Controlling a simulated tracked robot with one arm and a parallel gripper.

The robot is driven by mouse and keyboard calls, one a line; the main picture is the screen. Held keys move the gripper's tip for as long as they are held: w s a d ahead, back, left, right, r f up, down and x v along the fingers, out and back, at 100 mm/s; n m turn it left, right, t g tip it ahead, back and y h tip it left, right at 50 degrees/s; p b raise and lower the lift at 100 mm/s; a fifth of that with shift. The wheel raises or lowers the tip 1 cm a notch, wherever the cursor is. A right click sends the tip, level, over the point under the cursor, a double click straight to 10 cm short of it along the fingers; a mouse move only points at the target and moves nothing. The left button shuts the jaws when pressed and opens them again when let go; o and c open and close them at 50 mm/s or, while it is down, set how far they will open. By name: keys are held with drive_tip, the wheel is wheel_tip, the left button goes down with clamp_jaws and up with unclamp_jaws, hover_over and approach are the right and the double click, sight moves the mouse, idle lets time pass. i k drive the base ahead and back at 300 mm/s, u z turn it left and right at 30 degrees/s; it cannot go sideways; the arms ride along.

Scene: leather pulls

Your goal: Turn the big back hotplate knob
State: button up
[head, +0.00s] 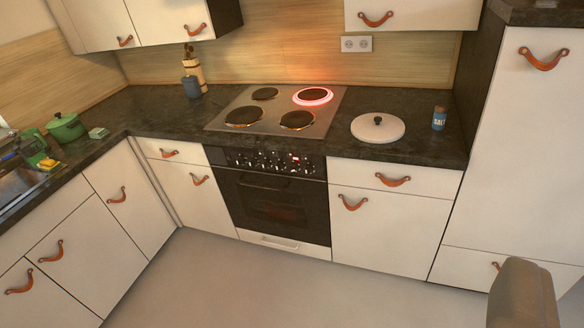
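The stove's control panel (268,161) is a dark strip above the oven door, with a row of small knobs and a small red-lit spot right of its middle. The knobs are too small to tell their marks or which one serves which plate. The cooktop (262,107) has several hotplates. The back right hotplate (313,96) is larger than the back left one (265,93) and has a glowing red ring around it. My gripper does not show clearly in this view, and nothing is seen touching the knobs.
The oven door (270,200) is shut. A white round lid (378,128) and a blue salt container (439,118) stand on the right counter. A green pot (66,127) is at left. A grey-brown rounded shape (525,295), unclear what, fills the lower right corner. The floor (250,285) before the oven is clear.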

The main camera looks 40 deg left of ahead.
sight(293, 167)
drive_tip(key=u, duration=0.55)
drive_tip(key=k, duration=1.2)
drive_tip(key=z, duration=0.4)
drive_tip(key=i, duration=1.25)
drive_tip(key=u, duration=0.95)
drive_tip(key=i, duration=1)
drive_tip(key=u, duration=0.5)
